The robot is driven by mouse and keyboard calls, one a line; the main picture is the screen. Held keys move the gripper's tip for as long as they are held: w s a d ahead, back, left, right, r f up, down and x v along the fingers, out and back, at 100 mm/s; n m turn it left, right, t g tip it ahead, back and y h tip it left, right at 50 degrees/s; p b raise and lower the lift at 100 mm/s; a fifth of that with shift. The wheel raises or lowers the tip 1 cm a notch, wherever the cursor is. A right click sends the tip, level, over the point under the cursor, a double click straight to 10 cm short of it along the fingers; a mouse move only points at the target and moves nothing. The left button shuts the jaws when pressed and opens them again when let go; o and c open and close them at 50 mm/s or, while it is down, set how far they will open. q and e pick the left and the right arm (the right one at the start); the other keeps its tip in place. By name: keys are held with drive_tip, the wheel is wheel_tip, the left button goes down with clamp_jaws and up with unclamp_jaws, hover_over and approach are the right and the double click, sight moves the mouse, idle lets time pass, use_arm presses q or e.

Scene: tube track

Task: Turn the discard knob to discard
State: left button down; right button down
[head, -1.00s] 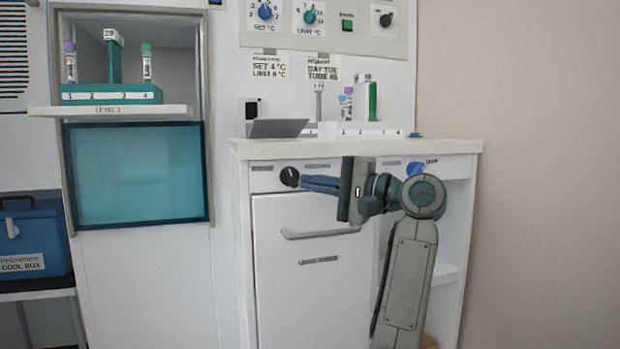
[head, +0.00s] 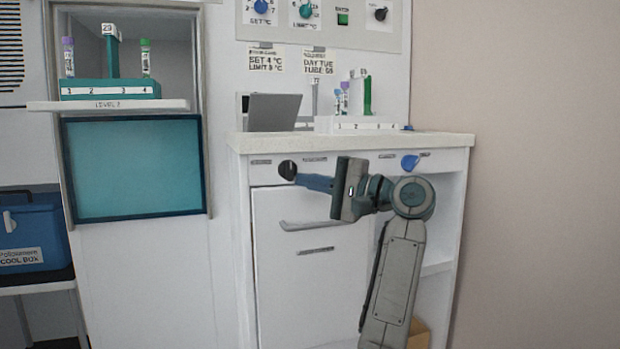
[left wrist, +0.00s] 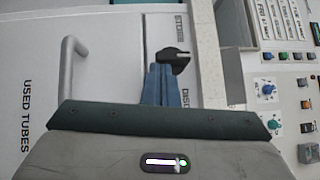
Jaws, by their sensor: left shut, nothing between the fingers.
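The black discard knob (head: 287,170) sits at the left end of the strip under the counter. It also shows in the left wrist view (left wrist: 174,58), between a label beginning "STOR" (left wrist: 181,27) and one beginning "DISC" (left wrist: 186,99). My left gripper (head: 304,179) is shut with nothing between its blue fingers. Their tips are at the knob and appear to touch its edge; the wrist view (left wrist: 161,70) shows them overlapping it. A grey flap (head: 273,112) stands raised on the counter above. My right gripper is not in view.
A handled door (head: 305,270) is below the knob. A blue knob (head: 410,162) is farther right on the strip. A white tube rack (head: 350,125) stands on the counter (head: 440,142). A teal rack (head: 110,90) sits on a shelf at left.

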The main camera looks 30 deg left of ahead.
use_arm(q)
drive_tip(key=m, duration=0.1)
drive_tip(key=m+y, duration=0.1)
drive_tip(key=f+m+y, duration=0.1)
drive_tip(key=shift+s+a+f+t, duration=0.1)
drive_tip(key=shift+s+a+t, duration=0.1)
drive_tip(key=shift+s+t, duration=0.1)
drive_tip(key=shift+s+a+f+m+t+y, duration=0.15)
drive_tip(key=shift+m+t+y, duration=0.4)
drive_tip(key=shift+m, duration=0.4)
drive_tip(key=shift+s+a+f+m+t+y, duration=0.15)
drive_tip(key=shift+m+t+y, duration=0.4)
drive_tip(key=shift+m, duration=0.4)
drive_tip(key=shift+d+f+b, duration=0.35)
drive_tip(key=shift+d, duration=0.05)
drive_tip(key=b+v, duration=0.3)
drive_tip(key=v, duration=0.1)
drive_tip(key=b+v, duration=0.3)
drive_tip(key=shift+d+f, duration=0.15)
drive_tip(key=shift+f, duration=0.3)
drive_tip(key=shift+s+d+f+b, duration=0.1)
drive_tip(key=shift+d+b, duration=0.45)
drive_tip(key=shift+b, duration=1.05)
drive_tip(key=shift+s+d+f+b, duration=0.1)
drive_tip(key=shift+d+b, duration=0.4)
drive_tip(key=shift+b, duration=1.1)
